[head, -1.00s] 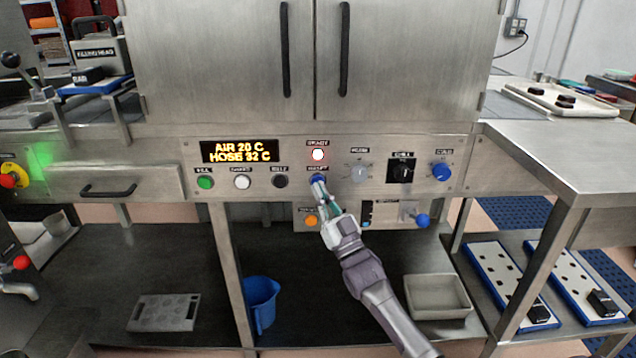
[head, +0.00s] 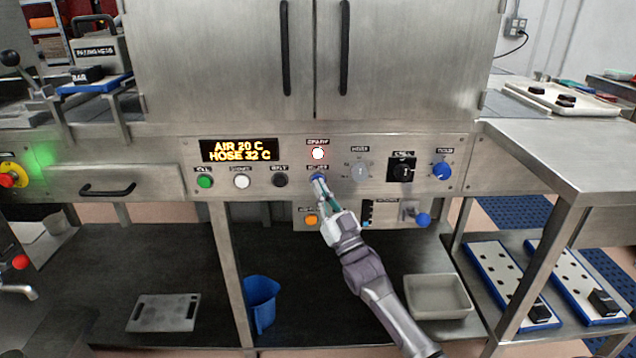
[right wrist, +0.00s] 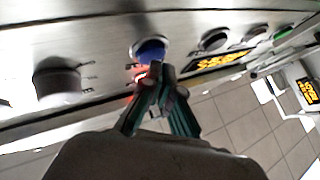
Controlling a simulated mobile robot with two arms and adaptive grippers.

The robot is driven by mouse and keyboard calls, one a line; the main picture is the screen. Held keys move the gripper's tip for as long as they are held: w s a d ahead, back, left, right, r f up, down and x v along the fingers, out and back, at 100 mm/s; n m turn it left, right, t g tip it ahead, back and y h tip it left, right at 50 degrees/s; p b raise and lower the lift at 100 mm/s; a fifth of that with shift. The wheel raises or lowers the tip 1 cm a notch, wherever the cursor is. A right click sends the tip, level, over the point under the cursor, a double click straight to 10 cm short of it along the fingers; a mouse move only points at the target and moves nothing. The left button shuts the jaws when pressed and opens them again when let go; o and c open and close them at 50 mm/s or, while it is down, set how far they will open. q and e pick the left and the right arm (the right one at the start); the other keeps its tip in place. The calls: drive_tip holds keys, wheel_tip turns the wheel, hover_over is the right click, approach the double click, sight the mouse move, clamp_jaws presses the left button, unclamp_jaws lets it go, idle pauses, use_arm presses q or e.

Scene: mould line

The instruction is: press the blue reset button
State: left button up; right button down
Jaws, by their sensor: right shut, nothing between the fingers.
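The blue reset button (head: 316,176) sits on the steel control panel, below a lit lamp with a red rim (head: 318,154). Its label is too blurred to read and is partly covered. My right gripper (head: 320,182) is shut and empty, with its fingertips at the button's lower edge in the head view. In the right wrist view the blue button (right wrist: 152,48) shows just beyond the shut fingertips (right wrist: 160,82), with a red glow beside them. I cannot tell whether the tips touch the button. My left gripper is not in view.
Green (head: 205,182), white (head: 242,181) and black (head: 280,180) buttons line the panel to the left. A grey knob (head: 361,171), a black switch (head: 401,170) and a blue knob (head: 442,171) are to the right. An orange button (head: 311,220) is below. The display (head: 239,150) reads AIR 20 C, HOSE 32 C.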

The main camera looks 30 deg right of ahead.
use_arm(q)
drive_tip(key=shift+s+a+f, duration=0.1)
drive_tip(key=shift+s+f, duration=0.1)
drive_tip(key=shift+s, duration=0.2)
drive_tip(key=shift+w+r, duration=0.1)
